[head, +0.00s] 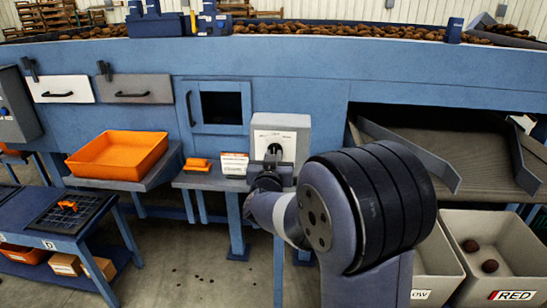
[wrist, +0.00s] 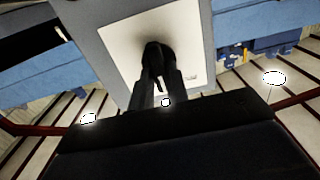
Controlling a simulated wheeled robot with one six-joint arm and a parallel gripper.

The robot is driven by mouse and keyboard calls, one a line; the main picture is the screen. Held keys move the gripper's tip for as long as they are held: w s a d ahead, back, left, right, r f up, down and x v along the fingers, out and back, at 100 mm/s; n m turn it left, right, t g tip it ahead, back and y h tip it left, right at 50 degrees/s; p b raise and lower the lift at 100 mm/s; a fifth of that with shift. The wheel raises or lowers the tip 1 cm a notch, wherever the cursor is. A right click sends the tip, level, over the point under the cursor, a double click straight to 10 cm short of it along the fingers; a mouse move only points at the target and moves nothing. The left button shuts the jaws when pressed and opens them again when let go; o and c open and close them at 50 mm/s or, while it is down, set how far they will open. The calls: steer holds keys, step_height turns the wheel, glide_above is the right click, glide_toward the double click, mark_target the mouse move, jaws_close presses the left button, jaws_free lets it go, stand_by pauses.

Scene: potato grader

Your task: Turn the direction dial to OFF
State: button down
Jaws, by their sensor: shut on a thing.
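The direction dial (head: 275,149) is a black knob on the white face plate of a grey control box (head: 300,122), fixed to the front of the blue grader. In the wrist view the dark dial (wrist: 158,56) stands in front of the white plate (wrist: 118,42). My gripper (head: 271,170) reaches up to the box from below in the head view. In the wrist view its two dark fingers (wrist: 157,85) are shut on the dial, with a light pointer mark showing between them. The plate's labels are too blurred or hidden to read.
An orange tray (head: 118,155) sits on a side shelf at left. A small orange item (head: 198,164) and a white labelled box (head: 234,164) stand just left of the control box. A grey chute (head: 450,150) and bins (head: 490,240) are at right.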

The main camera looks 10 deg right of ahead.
steer(key=c, duration=1.4)
jaws_free()
steer(key=shift+s, duration=0.1)
steer(key=b+v, duration=0.2)
steer(key=v, duration=0.8)
steer(key=shift+s+a, duration=0.15)
steer(key=shift+s, duration=0.2)
steer(key=shift+w, duration=0.1)
steer(key=p+x, duration=0.1)
steer(key=x, duration=0.9)
steer(key=shift+w+p, duration=0.35)
steer(key=shift+p, duration=0.05)
